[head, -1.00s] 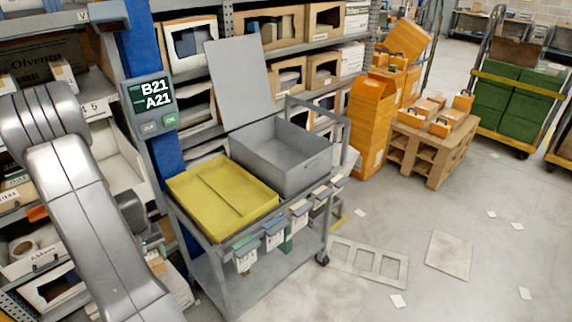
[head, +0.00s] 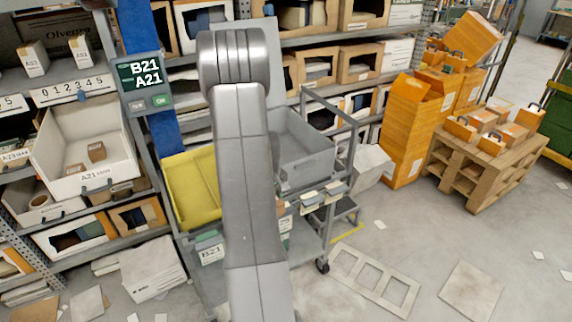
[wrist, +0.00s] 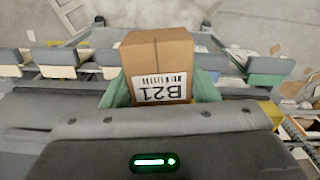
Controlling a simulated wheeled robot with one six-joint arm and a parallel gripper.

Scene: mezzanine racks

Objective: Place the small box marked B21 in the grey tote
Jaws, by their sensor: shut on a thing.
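The small brown box marked B21 (wrist: 158,52) shows in the wrist view, its white label upside down in the picture. My gripper (wrist: 162,88) is shut on it, with a greenish finger at each side. In the head view my arm crosses in front of the cart and hides the gripper and box. The grey tote (head: 312,172) stands on the cart's top, its left part hidden by my arm. In the wrist view the box appears over the cart's edge with its label holders; I cannot tell its height above the cart.
A yellow tray (head: 188,185) lies left of the grey tote. A post display (head: 141,82) reads B21 and A21. A white bin (head: 85,150) with small boxes sits on the left rack. An orange carton (head: 405,130) and a wooden pallet (head: 480,165) stand to the right.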

